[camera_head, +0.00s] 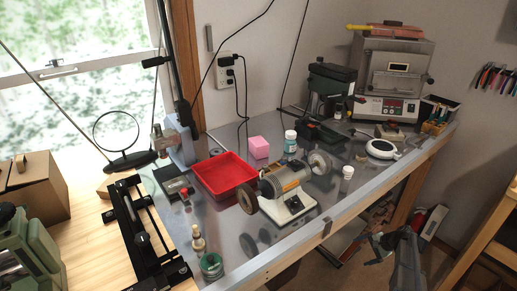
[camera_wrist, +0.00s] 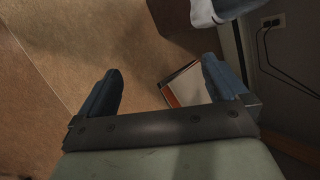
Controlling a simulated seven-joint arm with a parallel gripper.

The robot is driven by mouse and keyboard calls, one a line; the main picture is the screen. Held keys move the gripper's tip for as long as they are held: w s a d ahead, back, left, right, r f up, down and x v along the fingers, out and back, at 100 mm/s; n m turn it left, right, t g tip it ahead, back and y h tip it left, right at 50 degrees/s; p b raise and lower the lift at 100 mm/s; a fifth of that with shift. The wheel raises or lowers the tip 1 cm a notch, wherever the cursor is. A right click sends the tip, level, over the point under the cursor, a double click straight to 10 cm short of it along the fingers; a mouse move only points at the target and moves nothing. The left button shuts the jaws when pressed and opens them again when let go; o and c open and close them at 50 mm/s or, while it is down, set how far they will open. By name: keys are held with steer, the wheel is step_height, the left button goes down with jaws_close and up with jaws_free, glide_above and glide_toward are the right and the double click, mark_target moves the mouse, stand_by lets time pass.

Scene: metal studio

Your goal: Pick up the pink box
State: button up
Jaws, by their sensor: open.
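The pink box (camera_head: 258,147) is a small block standing on the metal bench top in the head view. It is just behind and to the right of the red tray, left of a small teal-and-white jar. My gripper (camera_head: 378,248) is low at the right, off the front edge of the bench and well apart from the box. In the wrist view, my gripper (camera_wrist: 161,66) has its two fingers spread wide with nothing between them. The pink box does not show in the wrist view, which looks toward the brown floor.
A red tray (camera_head: 224,176) and a bench grinder (camera_head: 285,188) stand in front of the box. The jar (camera_head: 290,141) is close at its right. A white cup (camera_head: 346,173) is near the bench's front edge (camera_head: 330,228). Cables hang on the wall behind.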

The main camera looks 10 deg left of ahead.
steer(key=w+d+r+m+t, duration=0.1)
steer(key=w+d+r+t, duration=0.1)
steer(key=w+d+r, duration=0.6)
steer(key=w+d+r+m+t+y, duration=0.1)
steer(key=w+d+r+m+t, duration=0.2)
steer(key=d+r, duration=0.85)
steer(key=w+d+r+t, duration=0.2)
steer(key=w+d+r, duration=0.5)
steer(key=r, duration=0.5)
steer(key=a+r+n+t+y, duration=0.1)
steer(key=a+r+y, duration=0.25)
steer(key=r, duration=0.55)
steer(key=w+a+r+n+g+y, duration=0.1)
steer(key=a+r+n+g, duration=0.45)
steer(key=a, duration=0.95)
steer(key=w+a+r+n+g+y, duration=0.1)
steer(key=a+r+n, duration=0.2)
steer(key=a+r, duration=0.9)
steer(key=w+a+r+n+g+y, duration=0.1)
steer(key=a+r+n+g+y, duration=0.2)
steer(key=a, duration=1.6)
steer(key=m+g+h, duration=0.1)
steer(key=m+h, duration=0.8)
steer(key=h, duration=0.8)
glide_above(259, 141)
step_height(259, 141, down, 8)
steer(key=shift+y, duration=0.25)
step_height(259, 141, down, 13)
steer(key=shift+a, duration=0.1)
